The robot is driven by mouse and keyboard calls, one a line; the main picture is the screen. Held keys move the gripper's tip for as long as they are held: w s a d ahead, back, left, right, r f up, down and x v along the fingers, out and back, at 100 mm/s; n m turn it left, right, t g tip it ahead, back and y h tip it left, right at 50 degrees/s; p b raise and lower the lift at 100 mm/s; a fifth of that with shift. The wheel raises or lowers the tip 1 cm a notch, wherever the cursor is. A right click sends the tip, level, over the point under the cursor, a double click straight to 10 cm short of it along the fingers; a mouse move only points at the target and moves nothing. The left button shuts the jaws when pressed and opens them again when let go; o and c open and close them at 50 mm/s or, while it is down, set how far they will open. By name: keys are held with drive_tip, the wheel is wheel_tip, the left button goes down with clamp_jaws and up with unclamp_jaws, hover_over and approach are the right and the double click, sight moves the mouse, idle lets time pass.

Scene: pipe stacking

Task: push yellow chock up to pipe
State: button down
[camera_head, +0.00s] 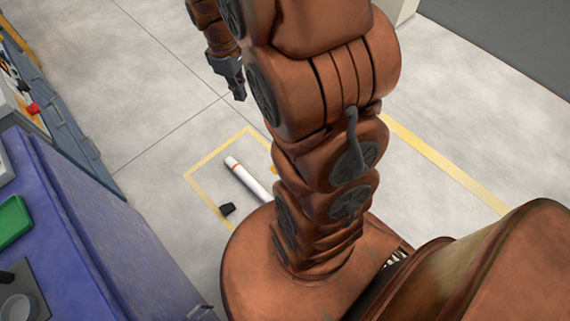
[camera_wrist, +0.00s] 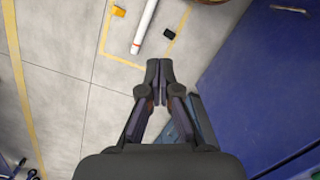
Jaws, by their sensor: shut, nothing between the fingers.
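The yellow chock (camera_wrist: 119,11) lies on the floor to the left of the white pipe (camera_wrist: 145,25) in the wrist view, with a gap between them. In the head view only a small yellow bit (camera_head: 274,170) shows beside my arm. The pipe, with a red band near its end, also shows in the head view (camera_head: 244,177), partly hidden by my arm. A black chock (camera_wrist: 169,33) lies on the pipe's other side; it also shows in the head view (camera_head: 227,209). My gripper (camera_wrist: 158,82) is shut and empty, above the floor and apart from the pipe and chocks.
A yellow outline (camera_head: 203,164) on the floor surrounds the pipe and chocks. A blue bench (camera_head: 95,235) with a green tray (camera_head: 12,220) stands at the left in the head view. The grey floor beyond the outline is clear.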

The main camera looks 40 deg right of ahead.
drive_tip(key=w+d+f+n+b, duration=0.2)
drive_tip(key=w+d+f+b, duration=0.3)
drive_tip(key=f, duration=0.6)
drive_tip(key=w+d+f+n+b, duration=0.25)
drive_tip(key=d+f, duration=0.45)
drive_tip(key=f, duration=0.4)
drive_tip(key=w+d+f+n+b, duration=0.25)
drive_tip(key=d+f+b, duration=0.3)
drive_tip(key=f, duration=0.55)
drive_tip(key=d+f+n+b, duration=0.1)
drive_tip(key=d+f+b, duration=0.2)
drive_tip(key=f, duration=1.2)
drive_tip(key=d+f+n+t+b, duration=0.1)
drive_tip(key=d+f+b, duration=0.3)
drive_tip(key=f, duration=1)
drive_tip(key=s+d+f+n+b, duration=0.1)
drive_tip(key=d+f+b, duration=0.3)
drive_tip(key=f, duration=1.1)
drive_tip(key=shift+d+f+n+b, duration=0.3)
drive_tip(key=shift+n+b, duration=0.6)
drive_tip(key=shift+b, duration=0.85)
drive_tip(key=shift+w+a+r+b, duration=0.15)
drive_tip(key=shift+a+b, duration=0.7)
drive_tip(key=shift+a, duration=1.15)
